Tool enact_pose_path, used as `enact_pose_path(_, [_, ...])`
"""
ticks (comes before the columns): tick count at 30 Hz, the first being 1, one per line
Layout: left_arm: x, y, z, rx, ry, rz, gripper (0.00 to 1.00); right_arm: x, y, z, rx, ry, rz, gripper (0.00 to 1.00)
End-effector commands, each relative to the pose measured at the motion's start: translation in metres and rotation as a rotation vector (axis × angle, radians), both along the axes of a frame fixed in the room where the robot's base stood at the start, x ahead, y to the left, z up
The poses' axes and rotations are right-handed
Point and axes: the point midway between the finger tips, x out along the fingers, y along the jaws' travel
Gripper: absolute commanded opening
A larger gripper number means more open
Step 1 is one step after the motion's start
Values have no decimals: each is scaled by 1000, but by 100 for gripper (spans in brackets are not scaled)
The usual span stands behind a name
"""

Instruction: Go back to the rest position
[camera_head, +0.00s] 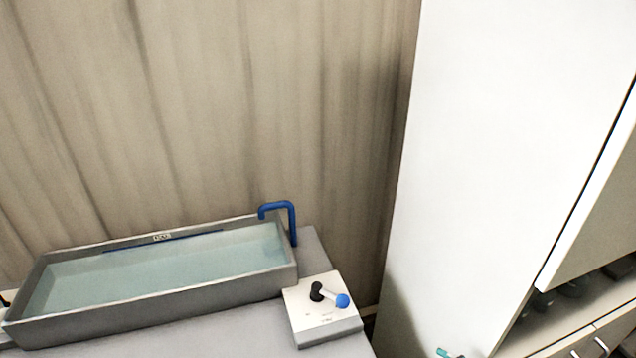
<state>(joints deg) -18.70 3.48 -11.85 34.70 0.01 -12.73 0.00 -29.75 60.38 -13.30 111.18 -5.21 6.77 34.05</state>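Neither of my grippers shows in the head view, so I cannot see whether they are open or hold anything. A grey dip tank (150,306) filled with pale blue-green liquid stands at the lower left. A blue bent pipe (278,208) rises at its right back corner. A white control box (323,318) sits beside the tank's right end. On it is a lever with a black pivot and a blue knob (342,300), pointing to the right.
The tank and box stand on a grey table (230,335). A beige curtain-like wall (250,110) is behind. A tall white cabinet panel (490,150) fills the right, with shelves (560,315) beyond it. A small teal-tipped item (443,352) shows at the bottom edge.

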Motion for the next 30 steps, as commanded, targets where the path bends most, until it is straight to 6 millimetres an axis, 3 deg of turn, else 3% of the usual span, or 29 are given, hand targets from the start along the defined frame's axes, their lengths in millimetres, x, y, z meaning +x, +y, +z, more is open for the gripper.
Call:
enact_pose_path(8, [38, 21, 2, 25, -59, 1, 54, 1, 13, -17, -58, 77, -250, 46])
enact_pose_path(12, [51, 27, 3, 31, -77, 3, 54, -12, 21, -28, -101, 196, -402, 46])
enact_pose_path(16, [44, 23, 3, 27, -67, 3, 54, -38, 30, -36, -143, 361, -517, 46])
enact_pose_path(22, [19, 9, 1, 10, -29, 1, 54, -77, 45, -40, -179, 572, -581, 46])
enact_pose_path(30, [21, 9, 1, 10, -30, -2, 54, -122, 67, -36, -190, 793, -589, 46])
